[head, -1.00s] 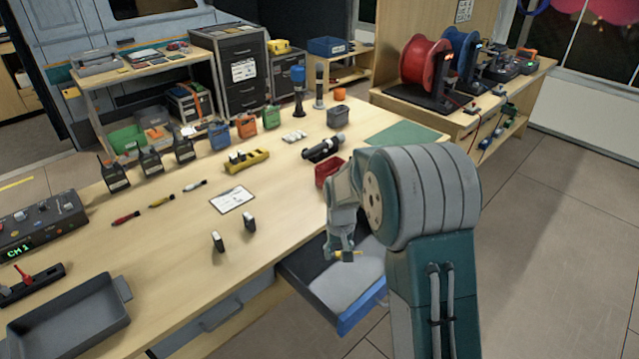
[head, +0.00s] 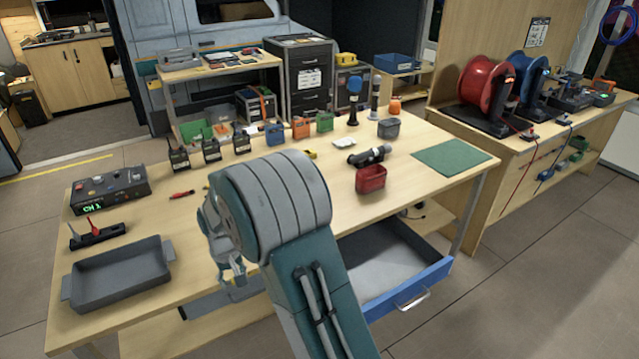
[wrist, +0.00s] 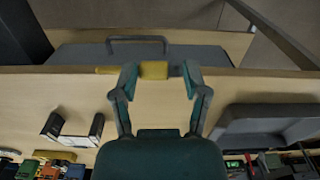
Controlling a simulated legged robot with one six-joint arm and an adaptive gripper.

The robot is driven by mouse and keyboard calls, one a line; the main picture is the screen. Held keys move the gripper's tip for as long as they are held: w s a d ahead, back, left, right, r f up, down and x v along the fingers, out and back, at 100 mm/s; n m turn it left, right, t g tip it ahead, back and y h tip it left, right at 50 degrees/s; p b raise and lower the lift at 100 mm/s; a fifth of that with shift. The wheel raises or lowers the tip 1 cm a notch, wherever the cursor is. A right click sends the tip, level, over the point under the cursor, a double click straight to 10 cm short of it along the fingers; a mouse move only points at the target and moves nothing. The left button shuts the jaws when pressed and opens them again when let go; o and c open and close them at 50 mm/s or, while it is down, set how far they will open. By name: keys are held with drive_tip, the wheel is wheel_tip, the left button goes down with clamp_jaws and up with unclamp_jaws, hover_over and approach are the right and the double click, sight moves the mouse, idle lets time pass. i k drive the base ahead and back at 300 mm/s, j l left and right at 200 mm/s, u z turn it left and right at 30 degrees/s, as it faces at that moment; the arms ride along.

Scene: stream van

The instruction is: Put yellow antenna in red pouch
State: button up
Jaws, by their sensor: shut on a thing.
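My gripper (wrist: 158,74) is shut on the yellow antenna (wrist: 153,69), held crosswise between the fingertips, with its thinner end to the left in the wrist view. In the head view my gripper (head: 233,276) is low by the table's front edge, left of the open drawer; the antenna cannot be made out there. The red pouch (head: 370,178) stands upright and open-topped on the table, right of my arm and well away from my gripper.
The open blue-fronted drawer (head: 407,287) juts from the table front. A grey tray (head: 118,274) sits at front left. A black cylinder (head: 368,157) lies behind the red pouch, and a green mat (head: 452,157) is to its right. Blue (head: 275,135), orange (head: 300,128) and green (head: 324,122) pouches stand farther back.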

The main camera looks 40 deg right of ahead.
sight(377, 188)
drive_tip(key=l+u, duration=0.55)
drive_tip(key=u, duration=0.15)
drive_tip(key=l+u, duration=0.35)
drive_tip(key=k+l, duration=0.1)
drive_tip(key=l, duration=0.3)
drive_tip(key=k+l, duration=0.15)
drive_tip(key=l, duration=0.25)
drive_tip(key=k+l, duration=0.1)
drive_tip(key=l, duration=0.3)
drive_tip(key=k+l, duration=0.1)
drive_tip(key=l, duration=0.3)
drive_tip(key=k+l, duration=0.15)
drive_tip(key=l, duration=0.25)
drive_tip(key=k+l, duration=0.1)
drive_tip(key=l, duration=0.3)
drive_tip(key=k+l, duration=0.1)
drive_tip(key=l, duration=0.35)
drive_tip(key=k+l, duration=0.15)
drive_tip(key=l, duration=0.25)
